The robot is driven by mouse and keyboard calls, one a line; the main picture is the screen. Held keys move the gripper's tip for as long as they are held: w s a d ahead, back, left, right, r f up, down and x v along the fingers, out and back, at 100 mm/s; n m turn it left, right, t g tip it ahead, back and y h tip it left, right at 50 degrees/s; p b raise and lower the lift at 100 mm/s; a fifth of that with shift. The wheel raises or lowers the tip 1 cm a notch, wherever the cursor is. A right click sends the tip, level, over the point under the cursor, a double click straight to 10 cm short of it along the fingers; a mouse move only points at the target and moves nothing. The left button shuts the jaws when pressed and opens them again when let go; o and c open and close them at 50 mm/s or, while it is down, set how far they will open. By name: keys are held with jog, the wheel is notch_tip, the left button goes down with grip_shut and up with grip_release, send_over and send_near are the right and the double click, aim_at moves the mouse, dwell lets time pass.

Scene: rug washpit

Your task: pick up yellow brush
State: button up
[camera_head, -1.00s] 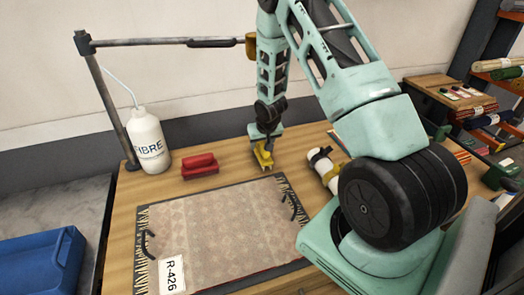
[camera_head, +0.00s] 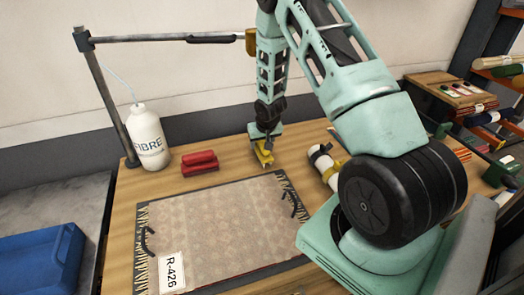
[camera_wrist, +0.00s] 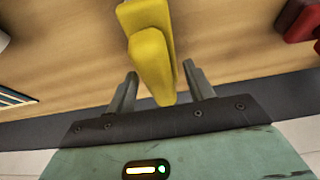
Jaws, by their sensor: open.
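The yellow brush (camera_head: 264,158) stands on the wooden table just behind the rug's far right corner. In the wrist view the yellow brush (camera_wrist: 151,58) reaches down between the two grey fingers. My gripper (camera_head: 264,140) is over the brush, pointing down. In the wrist view my gripper (camera_wrist: 159,70) is open, one finger on each side of the brush. A gap shows between the brush and each finger. The brush's underside is hidden.
A red brush-like block (camera_head: 199,164) and a white FIBRE bottle (camera_head: 149,140) stand left of the brush. A white roll with dark and yellow bands (camera_head: 325,166) lies at its right. The patterned rug (camera_head: 220,225) with its R-426 tag lies in front.

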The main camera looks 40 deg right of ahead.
grip_shut()
jog(key=shift+r, duration=0.1)
